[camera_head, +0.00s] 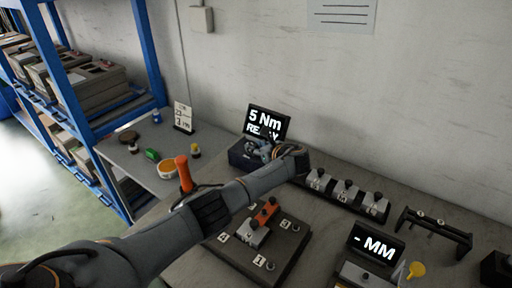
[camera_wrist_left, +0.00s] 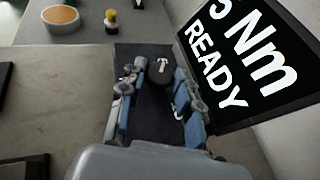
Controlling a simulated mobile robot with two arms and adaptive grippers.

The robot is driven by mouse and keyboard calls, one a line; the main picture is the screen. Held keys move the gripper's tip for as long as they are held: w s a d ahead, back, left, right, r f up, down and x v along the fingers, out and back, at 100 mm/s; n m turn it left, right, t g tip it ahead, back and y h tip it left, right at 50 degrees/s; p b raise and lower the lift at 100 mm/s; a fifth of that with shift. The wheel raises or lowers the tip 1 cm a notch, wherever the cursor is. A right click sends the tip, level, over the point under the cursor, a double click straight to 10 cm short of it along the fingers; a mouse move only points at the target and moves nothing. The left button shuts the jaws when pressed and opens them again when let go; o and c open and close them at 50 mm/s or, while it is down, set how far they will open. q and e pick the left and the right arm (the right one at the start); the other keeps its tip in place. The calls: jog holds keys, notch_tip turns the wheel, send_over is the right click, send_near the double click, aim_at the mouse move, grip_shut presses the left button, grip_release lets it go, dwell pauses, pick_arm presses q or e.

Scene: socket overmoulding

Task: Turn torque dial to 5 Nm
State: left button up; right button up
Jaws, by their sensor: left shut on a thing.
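The torque unit (camera_head: 238,156) is a dark box by the wall. Its black screen (camera_head: 267,122) reads "5 Nm READY"; the left wrist view shows part of this text on the screen (camera_wrist_left: 245,60). My left arm reaches across the table, and my left gripper (camera_head: 262,150) is at the box, just below the screen. In the left wrist view, my left gripper (camera_wrist_left: 160,73) has its two blue-grey fingers on either side of the round black dial (camera_wrist_left: 158,76), which has a white mark on top. It is shut on the dial. My right gripper is not in view.
A fixture plate (camera_head: 285,255) with numbered spots and an orange-red clamp lies below my arm. An orange-handled tool (camera_head: 184,174) stands left. A row of grey blocks (camera_head: 345,190) and an "- MM" display (camera_head: 376,246) are right. Blue shelving (camera_head: 150,50) stands at far left.

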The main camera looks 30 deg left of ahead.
pick_arm(q)
jog(key=o, duration=1.1)
jog(key=v, duration=1.2)
